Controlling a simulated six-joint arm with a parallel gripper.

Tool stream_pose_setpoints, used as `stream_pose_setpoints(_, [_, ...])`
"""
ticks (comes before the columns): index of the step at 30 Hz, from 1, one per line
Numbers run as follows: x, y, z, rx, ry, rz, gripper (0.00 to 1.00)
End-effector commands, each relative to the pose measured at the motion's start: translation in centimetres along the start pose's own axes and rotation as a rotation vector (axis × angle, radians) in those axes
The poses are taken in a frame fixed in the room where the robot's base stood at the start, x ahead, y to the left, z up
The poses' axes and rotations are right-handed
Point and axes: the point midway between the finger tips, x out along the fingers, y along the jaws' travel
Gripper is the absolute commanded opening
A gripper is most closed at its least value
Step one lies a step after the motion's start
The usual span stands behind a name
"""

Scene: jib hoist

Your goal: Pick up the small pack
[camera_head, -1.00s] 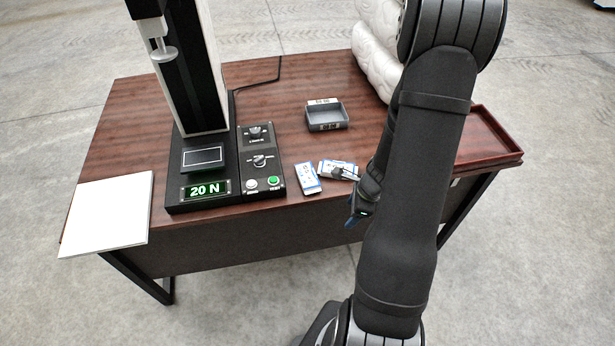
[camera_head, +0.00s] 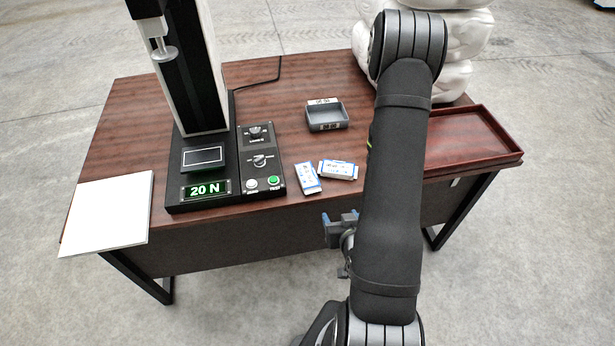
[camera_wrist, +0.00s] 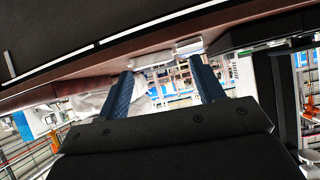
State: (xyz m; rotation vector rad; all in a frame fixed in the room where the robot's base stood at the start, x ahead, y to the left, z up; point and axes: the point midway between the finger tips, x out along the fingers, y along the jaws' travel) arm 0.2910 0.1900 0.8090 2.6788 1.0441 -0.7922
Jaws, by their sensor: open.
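Two small white packs with blue markings lie flat on the wooden table near its front edge. The left pack (camera_head: 307,178) stands nearly lengthwise beside the control panel. The right pack (camera_head: 338,169) lies crosswise, close to it. I cannot tell which is the small pack. My gripper (camera_head: 339,224) is in front of the table edge, apart from both packs. In the wrist view, my gripper (camera_wrist: 165,87) shows two blue fingers spread apart with nothing between them. Pale pack-like shapes show at the table edge beyond the fingers.
A force tester (camera_head: 202,193) reading 20 N stands on the table, with a control panel (camera_head: 262,160) beside it. A grey bin (camera_head: 327,115) is behind the packs. A red-brown tray (camera_head: 512,158) is at right, a white board (camera_head: 107,213) at left, and white sacks (camera_head: 470,45) behind.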

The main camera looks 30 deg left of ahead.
Motion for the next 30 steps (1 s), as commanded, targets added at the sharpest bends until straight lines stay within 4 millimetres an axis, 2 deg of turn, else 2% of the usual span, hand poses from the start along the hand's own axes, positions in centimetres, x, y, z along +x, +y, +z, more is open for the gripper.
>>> stream_pose_setpoints(3, [-1.6,-2.1,-1.3,-0.067,0.089,-0.073,0.62])
stream_pose_setpoints(6, [-2.4,-3.1,-2.0,-0.097,0.138,-0.106,0.62])
stream_pose_setpoints(11, [-2.0,-3.7,-2.6,-0.114,0.166,-0.124,0.62])
stream_pose_setpoints(14, [-0.5,-3.9,-2.9,-0.115,0.168,-0.125,0.62])
stream_pose_setpoints(24, [6.7,-4.7,-3.9,-0.111,0.165,-0.122,0.62])
stream_pose_setpoints(30, [9.0,-5.0,-4.3,-0.11,0.164,-0.12,0.62])
